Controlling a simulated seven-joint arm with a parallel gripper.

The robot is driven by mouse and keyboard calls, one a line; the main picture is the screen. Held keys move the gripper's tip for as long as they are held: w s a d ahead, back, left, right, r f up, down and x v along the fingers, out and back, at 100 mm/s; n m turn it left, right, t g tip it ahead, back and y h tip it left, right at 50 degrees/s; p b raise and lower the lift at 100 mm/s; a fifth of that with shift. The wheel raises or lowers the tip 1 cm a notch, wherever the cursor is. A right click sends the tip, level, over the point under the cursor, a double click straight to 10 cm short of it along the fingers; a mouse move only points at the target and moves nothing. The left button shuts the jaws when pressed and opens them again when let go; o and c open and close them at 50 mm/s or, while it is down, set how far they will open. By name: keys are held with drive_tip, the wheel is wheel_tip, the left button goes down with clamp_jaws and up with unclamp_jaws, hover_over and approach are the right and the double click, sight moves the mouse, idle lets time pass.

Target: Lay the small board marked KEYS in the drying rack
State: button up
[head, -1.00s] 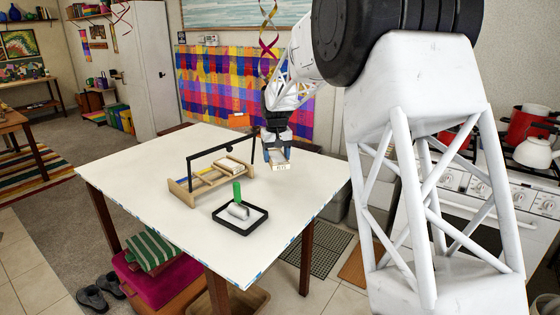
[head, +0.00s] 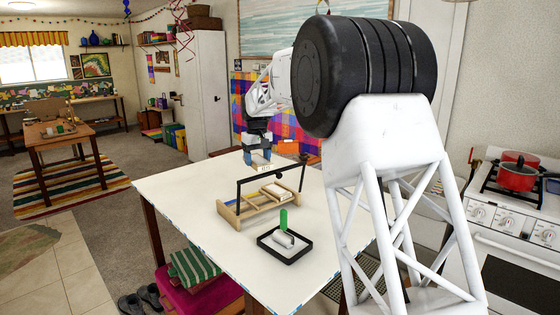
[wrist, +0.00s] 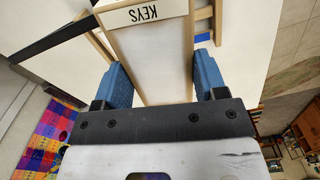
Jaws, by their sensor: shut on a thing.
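My gripper (head: 257,157) is shut on the small board marked KEYS (wrist: 148,65), which also shows in the head view (head: 260,167). In the wrist view the board lies between the blue fingers, with its white lettered strip at the far end, upside down in the picture. The drying rack (head: 231,218) is a wooden frame with a black bar over it, standing on the white table. The held board is above and behind the rack's left part in the head view. Pieces of the rack show beside and beyond the board in the wrist view (wrist: 203,13).
Another pale board (head: 277,191) lies in the rack's right part. A black tray (head: 263,243) with a green-handled roller (head: 284,220) sits in front of the rack. The black bar (head: 239,192) stands up close to the held board. The table's left side (head: 180,190) is clear.

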drive_tip(key=w+a+f+n, duration=0.1)
drive_tip(key=a+f, duration=0.1)
drive_tip(key=a, duration=0.7)
wheel_tip(320, 180, down, 7)
drive_tip(key=d, duration=0.1)
drive_tip(key=shift+d+n, duration=0.2)
drive_tip(key=shift+n, duration=0.1)
drive_tip(key=shift+w, duration=0.1)
drive_tip(key=shift+f, duration=0.15)
drive_tip(key=shift+f, duration=2.85)
drive_tip(key=shift+s+d, duration=0.25)
drive_tip(key=shift+s, duration=0.45)
drive_tip(key=shift+f, duration=1.05)
idle(0.5)
